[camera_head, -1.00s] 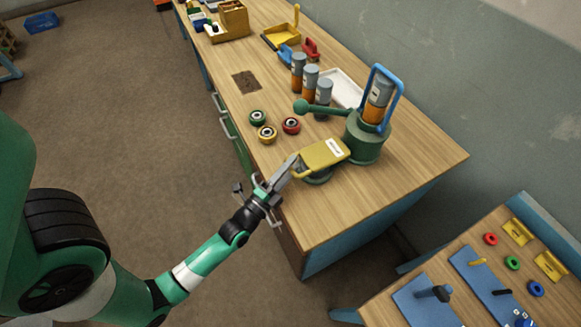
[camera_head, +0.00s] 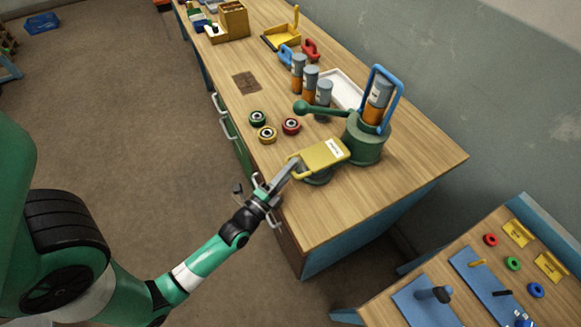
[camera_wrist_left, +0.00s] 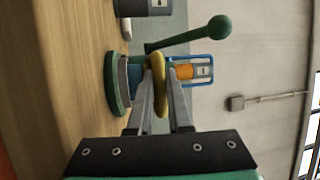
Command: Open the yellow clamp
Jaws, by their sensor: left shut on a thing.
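The fixture has a green ball-ended lever (camera_head: 318,108) and a blue frame (camera_head: 397,91) around an orange and grey cylinder. My right gripper is out of view.
Several grey-and-orange cylinders (camera_head: 311,79) and a white tray (camera_head: 346,88) stand behind. A second table (camera_head: 385,305) is at the lower right.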

